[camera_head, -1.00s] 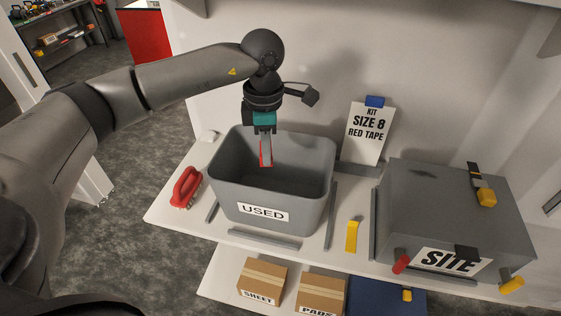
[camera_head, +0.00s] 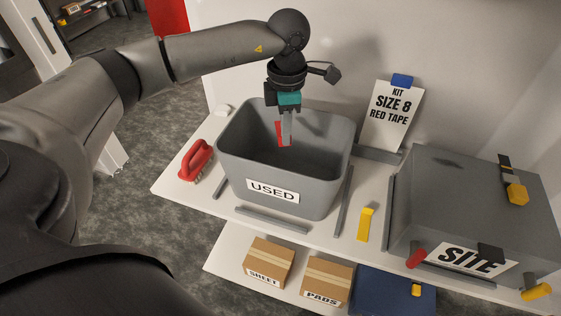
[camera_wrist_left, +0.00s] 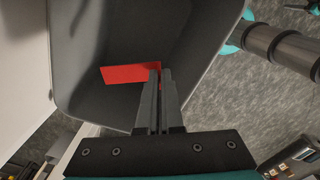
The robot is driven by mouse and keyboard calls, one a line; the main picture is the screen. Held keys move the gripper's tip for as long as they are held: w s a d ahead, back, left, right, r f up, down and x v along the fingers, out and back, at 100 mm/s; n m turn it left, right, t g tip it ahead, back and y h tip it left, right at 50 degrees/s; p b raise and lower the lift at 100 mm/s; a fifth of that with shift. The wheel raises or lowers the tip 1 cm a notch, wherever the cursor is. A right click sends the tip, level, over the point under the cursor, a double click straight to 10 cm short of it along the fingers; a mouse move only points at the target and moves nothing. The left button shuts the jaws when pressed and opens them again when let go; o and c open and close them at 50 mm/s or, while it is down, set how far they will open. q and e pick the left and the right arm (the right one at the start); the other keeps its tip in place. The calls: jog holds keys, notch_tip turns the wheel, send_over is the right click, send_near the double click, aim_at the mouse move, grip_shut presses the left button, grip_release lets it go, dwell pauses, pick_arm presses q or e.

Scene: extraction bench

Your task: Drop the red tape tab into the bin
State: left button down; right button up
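The red tape tab (camera_head: 280,133) is a thin flat red strip between the fingertips of my left gripper (camera_head: 286,141). In the left wrist view the tab (camera_wrist_left: 130,74) sticks out to the left of the nearly closed fingers (camera_wrist_left: 161,73). The gripper points down into the mouth of the grey bin (camera_head: 231,166), which has a "USED" label on its front. The tab hangs inside the bin's opening, above its dark floor; the exact height is hard to tell. The bin's wall also shows in the left wrist view (camera_wrist_left: 75,50). My right gripper is not in view.
A red-handled brush (camera_head: 196,160) stands left of the bin. Low grey rails (camera_head: 272,219) border the bin. A yellow piece (camera_head: 365,224) lies to the right, before a grey "SITE" box (camera_head: 455,200).

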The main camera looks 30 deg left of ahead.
pick_arm(q)
jog(key=c, duration=1)
grip_release()
notch_tip(320, 180, up, 8)
jog(key=shift+f+b, duration=0.2)
jog(key=shift+b, duration=0.4)
jog(key=shift+f, duration=0.1)
